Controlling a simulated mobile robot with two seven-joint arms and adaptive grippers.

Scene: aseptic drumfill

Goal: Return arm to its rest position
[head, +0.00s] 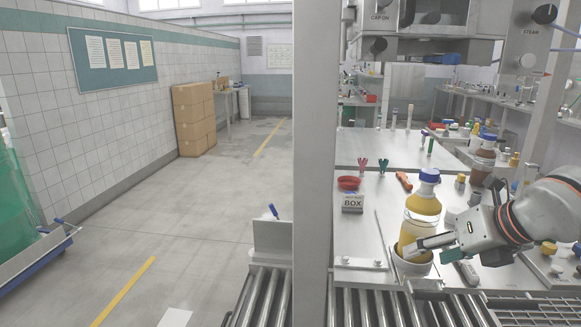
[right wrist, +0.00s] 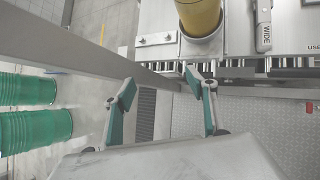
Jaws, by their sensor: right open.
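My right arm comes in from the right of the head view. The cup (head: 411,264) is partly hidden by the fingers in the head view. My left gripper is not in view.
A steel post (head: 314,170) rises left of the bench. Roller conveyors (head: 390,307) run along the front. Brown bottles (head: 482,166) stand behind my arm. The floor at left is open.

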